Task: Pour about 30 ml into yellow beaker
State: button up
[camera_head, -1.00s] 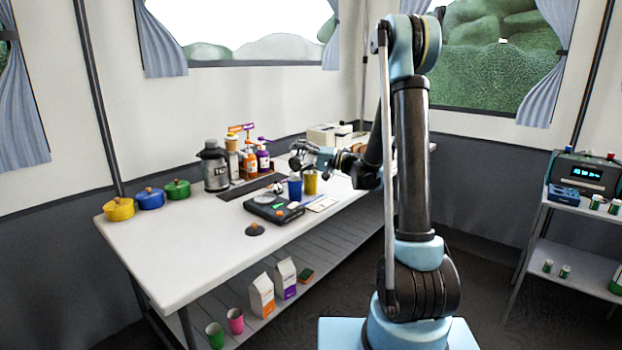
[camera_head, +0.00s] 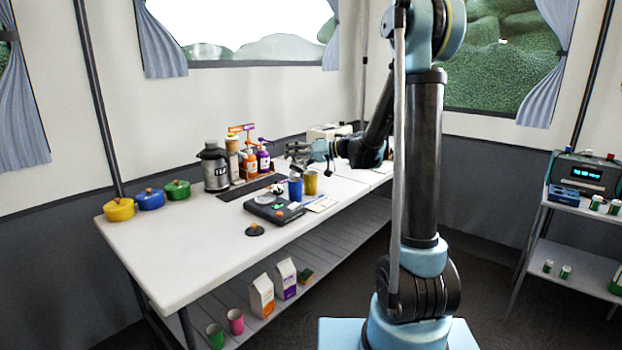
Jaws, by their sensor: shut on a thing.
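The yellow beaker (camera_head: 311,183) stands upright on the white table, just right of and behind a blue beaker (camera_head: 295,190). My gripper (camera_head: 297,152) is above and slightly left of the two beakers, reaching in from the right. It is shut on a small greyish thing, too small and too merged with the fingers to identify. A gap shows between the gripper and the beaker rims. The insides of both beakers and any liquid level cannot be made out.
A black scale-like device (camera_head: 272,210) lies in front of the beakers. Behind stand a grey flask (camera_head: 214,168), an orange pump bottle (camera_head: 250,162) and a purple one (camera_head: 263,160). Lidded yellow (camera_head: 119,210), blue and green pots line the left. The table's front left is clear.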

jog(key=shift+s+a+f+n+t+h+b, duration=0.15)
jog(key=shift+s+a+f+n+t+h, duration=0.15)
jog(key=shift+s+a+n+t+h, duration=0.45)
jog(key=shift+s+a+f+n+t+h+b, duration=0.1)
jog(key=shift+a+f+n+t+h+b, duration=0.2)
jog(key=shift+n+h, duration=0.55)
jog(key=shift+s+a+f+n+t+h+b, duration=0.1)
jog(key=shift+s+a+f+n+t+h, duration=0.3)
jog(key=shift+n, duration=0.7)
jog(key=shift+a+r, duration=0.1)
jog(key=shift+a, duration=0.1)
